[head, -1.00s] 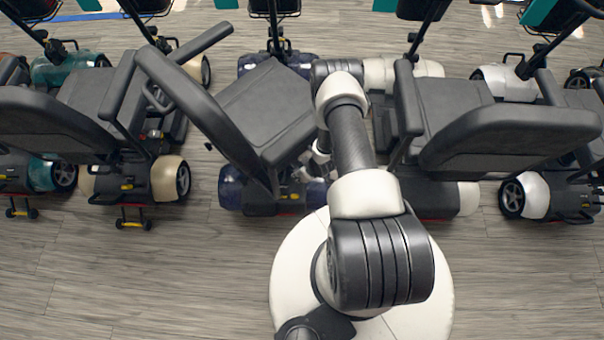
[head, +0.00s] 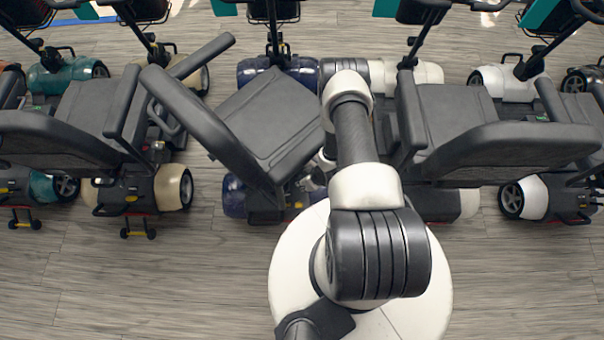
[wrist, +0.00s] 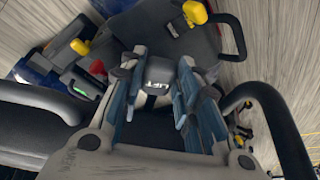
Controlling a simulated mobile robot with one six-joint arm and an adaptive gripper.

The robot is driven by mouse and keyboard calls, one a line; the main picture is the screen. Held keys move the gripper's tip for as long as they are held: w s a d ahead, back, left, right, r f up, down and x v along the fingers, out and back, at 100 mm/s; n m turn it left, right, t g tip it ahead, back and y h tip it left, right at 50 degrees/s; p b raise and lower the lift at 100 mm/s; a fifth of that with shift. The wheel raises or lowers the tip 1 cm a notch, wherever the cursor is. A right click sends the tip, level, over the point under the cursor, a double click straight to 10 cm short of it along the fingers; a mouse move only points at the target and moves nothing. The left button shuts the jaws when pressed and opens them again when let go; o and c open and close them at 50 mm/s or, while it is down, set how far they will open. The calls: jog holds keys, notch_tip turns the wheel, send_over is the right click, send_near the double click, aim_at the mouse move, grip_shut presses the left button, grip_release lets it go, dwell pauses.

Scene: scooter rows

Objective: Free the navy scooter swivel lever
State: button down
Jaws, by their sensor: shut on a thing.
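The navy scooter stands in the middle of the head view, with its navy front housing (head: 253,68) at the back and its navy rear housing (head: 232,197) nearer me. Its black seat (head: 268,122) sits turned at an angle to the neighbouring seats. In the wrist view, a dark lever end marked LIFT (wrist: 159,72) lies between the fingers of my gripper (wrist: 157,80). My gripper is shut on it. In the head view my arm hides the gripper and lever.
A scooter with cream housings (head: 172,187) stands to the left, its armrest near the turned seat. Another scooter's seat (head: 450,115) is close to the right of my arm. Yellow knobs (wrist: 194,12) and a black loop handle (wrist: 232,35) show in the wrist view. Bare floor (head: 120,285) lies in front.

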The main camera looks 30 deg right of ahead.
jog(key=shift+w+r, duration=0.4)
jog(key=shift+r, duration=0.25)
jog(key=shift+d, duration=0.1)
jog(key=c, duration=1.4)
grip_release()
jog(key=shift+f, duration=0.1)
jog(key=shift+c, duration=0.2)
jog(key=shift+o, duration=1.2)
jog(key=shift+s, duration=0.1)
jog(key=v, duration=1.2)
jog(key=shift+s, duration=0.2)
jog(key=shift+f, duration=0.1)
